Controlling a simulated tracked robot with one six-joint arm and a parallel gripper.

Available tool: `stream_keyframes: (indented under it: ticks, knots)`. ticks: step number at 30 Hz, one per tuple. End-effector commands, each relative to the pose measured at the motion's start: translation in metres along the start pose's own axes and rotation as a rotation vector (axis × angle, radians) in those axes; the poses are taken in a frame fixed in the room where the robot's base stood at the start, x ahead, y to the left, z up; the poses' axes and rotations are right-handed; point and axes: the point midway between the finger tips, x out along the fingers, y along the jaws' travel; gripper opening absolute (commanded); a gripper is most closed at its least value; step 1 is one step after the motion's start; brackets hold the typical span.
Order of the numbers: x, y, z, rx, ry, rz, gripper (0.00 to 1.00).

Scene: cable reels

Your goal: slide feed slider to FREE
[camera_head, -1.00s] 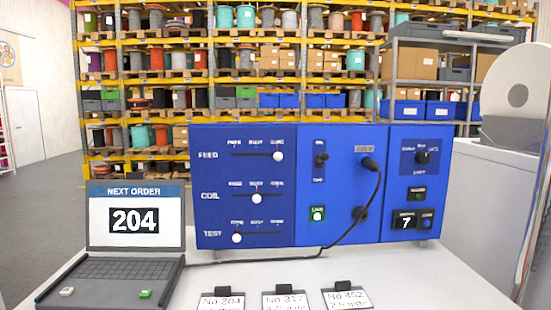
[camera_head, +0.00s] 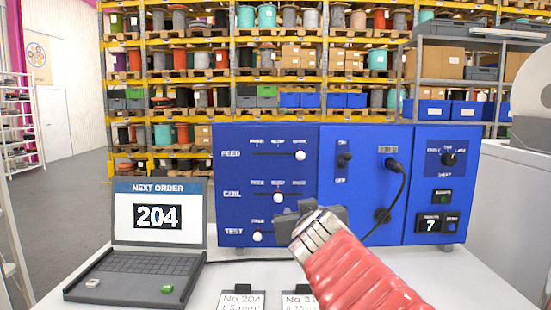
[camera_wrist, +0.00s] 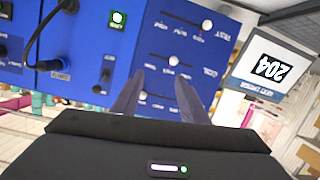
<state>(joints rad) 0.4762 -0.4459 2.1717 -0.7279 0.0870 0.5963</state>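The FEED slider is the top row on the blue panel (camera_head: 360,130). Its white knob (camera_head: 300,155) sits at the right end of the slot; the small position labels are too blurred to read surely. In the upside-down wrist view, the FEED knob (camera_wrist: 143,95) appears between the finger outlines, nearer the left finger. My gripper (camera_head: 308,210) is in front of the panel, below and slightly right of the FEED knob in the head view. In the wrist view my gripper (camera_wrist: 160,90) has its two dark fingers apart and holds nothing.
The COIL knob (camera_head: 278,198) is mid-slot and the TEST knob (camera_head: 257,237) at left. A black cable (camera_head: 404,195) loops from a plug right of the gripper. A laptop (camera_head: 157,217) showing 204 stands left; label cards (camera_head: 240,299) lie in front.

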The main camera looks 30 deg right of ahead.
Motion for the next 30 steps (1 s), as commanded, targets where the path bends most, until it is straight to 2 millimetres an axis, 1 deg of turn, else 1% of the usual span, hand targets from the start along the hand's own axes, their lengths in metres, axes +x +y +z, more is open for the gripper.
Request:
stream_keyframes:
  ticks: [1,3,6,9,12,16,25,30]
  knots:
    - [0.010,0.014,-0.016,-0.001,0.045,0.007,0.40]
    - [0.021,0.026,-0.037,-0.009,0.107,-0.007,0.40]
    - [0.034,0.041,-0.059,-0.025,0.169,-0.043,0.40]
    - [0.038,0.051,-0.077,-0.043,0.213,-0.079,0.40]
    - [0.037,0.057,-0.087,-0.058,0.235,-0.105,0.40]
    - [0.036,0.057,-0.091,-0.067,0.243,-0.120,0.40]
    - [0.036,0.057,-0.091,-0.067,0.243,-0.120,0.40]
    - [0.041,0.058,-0.091,-0.067,0.242,-0.119,0.40]
